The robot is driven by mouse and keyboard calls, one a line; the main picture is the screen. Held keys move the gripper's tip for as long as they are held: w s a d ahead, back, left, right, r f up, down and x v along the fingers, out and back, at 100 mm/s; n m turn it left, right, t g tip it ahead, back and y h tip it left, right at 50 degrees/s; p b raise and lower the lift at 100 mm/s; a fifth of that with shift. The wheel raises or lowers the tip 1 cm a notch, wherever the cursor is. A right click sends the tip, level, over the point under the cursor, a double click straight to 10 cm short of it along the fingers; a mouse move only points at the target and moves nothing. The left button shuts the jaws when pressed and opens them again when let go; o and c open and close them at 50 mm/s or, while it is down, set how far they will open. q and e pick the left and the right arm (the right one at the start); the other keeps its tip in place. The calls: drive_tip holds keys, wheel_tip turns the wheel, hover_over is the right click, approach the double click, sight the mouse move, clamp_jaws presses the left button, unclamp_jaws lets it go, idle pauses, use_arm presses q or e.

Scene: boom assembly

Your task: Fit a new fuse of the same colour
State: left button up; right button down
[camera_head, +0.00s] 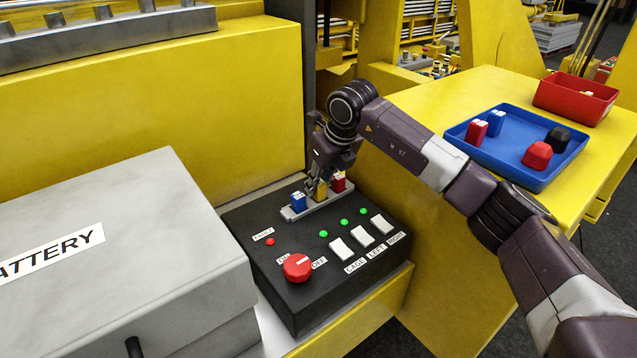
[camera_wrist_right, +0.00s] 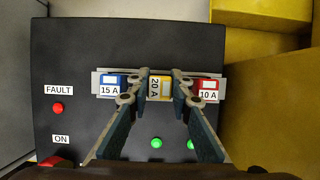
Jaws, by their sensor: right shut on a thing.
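A fuse strip (camera_head: 293,214) on the black control box holds a blue 15 A fuse (camera_wrist_right: 112,85), a yellow 20 A fuse (camera_wrist_right: 160,90) and a red 10 A fuse (camera_wrist_right: 207,90). My right gripper (camera_wrist_right: 160,76) is shut on the yellow fuse in the middle place. The fingers hide its sides, and I cannot tell whether it is fully seated. A blue tray (camera_head: 571,176) on the yellow table holds a red fuse (camera_head: 477,132) and a blue fuse (camera_head: 495,122). A red bin (camera_head: 545,97) behind it has a small yellowish piece (camera_head: 587,93) in it. My left gripper is not in view.
The control box (camera_head: 350,290) carries a red knob (camera_head: 297,267), a red FAULT light (camera_wrist_right: 58,108), green lights and white switches. A black cap (camera_head: 558,139) and a red cap (camera_head: 537,155) sit in the blue tray. A grey battery case (camera_head: 190,220) stands at the left.

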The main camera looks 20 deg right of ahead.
drive_tip(key=shift+f+b, duration=0.4)
drive_tip(key=shift+f, duration=0.2)
drive_tip(key=c, duration=1.7)
unclamp_jaws()
drive_tip(key=shift+o, duration=0.2)
drive_tip(key=v, duration=1.2)
